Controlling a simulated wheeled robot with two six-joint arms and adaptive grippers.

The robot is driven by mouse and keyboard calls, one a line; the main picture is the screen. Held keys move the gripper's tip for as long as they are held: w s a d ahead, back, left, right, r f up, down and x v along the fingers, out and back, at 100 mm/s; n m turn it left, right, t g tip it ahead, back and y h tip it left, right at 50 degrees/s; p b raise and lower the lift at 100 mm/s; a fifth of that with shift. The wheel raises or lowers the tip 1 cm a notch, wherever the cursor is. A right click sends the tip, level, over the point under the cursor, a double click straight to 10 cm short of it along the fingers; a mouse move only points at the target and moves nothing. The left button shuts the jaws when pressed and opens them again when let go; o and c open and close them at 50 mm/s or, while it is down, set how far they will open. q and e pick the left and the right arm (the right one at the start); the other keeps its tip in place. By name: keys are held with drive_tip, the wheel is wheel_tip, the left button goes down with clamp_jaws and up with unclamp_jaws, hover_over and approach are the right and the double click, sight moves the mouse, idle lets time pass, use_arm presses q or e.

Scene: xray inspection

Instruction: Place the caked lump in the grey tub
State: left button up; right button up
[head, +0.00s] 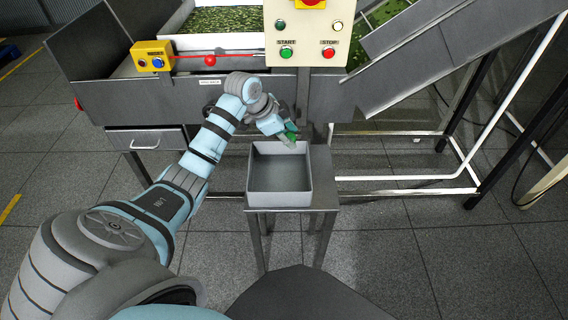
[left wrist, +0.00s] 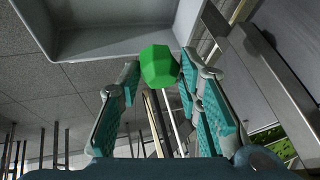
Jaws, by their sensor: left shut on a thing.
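The caked lump is a green, many-sided block (left wrist: 160,66); in the head view a small green part of it (head: 291,127) shows at the fingertips. My left gripper (head: 287,138) is shut on it, and the two teal-padded fingers show in the left wrist view (left wrist: 163,85). It holds the lump above the back edge of the grey tub. The grey tub (head: 279,198) is a square, open box on a small metal stand, and its inside looks empty. Its wall also shows at the top of the left wrist view (left wrist: 110,42). My right gripper is not in view.
Behind the tub stands a grey machine (head: 230,98) with green material in a white tray (head: 222,42). A control panel (head: 307,35) with START and STOP buttons hangs above the tub. A sloping conveyor (head: 450,40) rises at right.

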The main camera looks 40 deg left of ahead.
use_arm(q)
wheel_tip(320, 180, down, 13)
drive_tip(key=b, duration=0.4)
drive_tip(key=shift+r, duration=0.2)
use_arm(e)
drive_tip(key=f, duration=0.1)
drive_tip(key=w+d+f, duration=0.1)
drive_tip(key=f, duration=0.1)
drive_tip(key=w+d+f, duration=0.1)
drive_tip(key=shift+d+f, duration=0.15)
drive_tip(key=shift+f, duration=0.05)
use_arm(q)
drive_tip(key=o, duration=1)
drive_tip(key=p+v, duration=0.5)
drive_tip(key=v, duration=0.7)
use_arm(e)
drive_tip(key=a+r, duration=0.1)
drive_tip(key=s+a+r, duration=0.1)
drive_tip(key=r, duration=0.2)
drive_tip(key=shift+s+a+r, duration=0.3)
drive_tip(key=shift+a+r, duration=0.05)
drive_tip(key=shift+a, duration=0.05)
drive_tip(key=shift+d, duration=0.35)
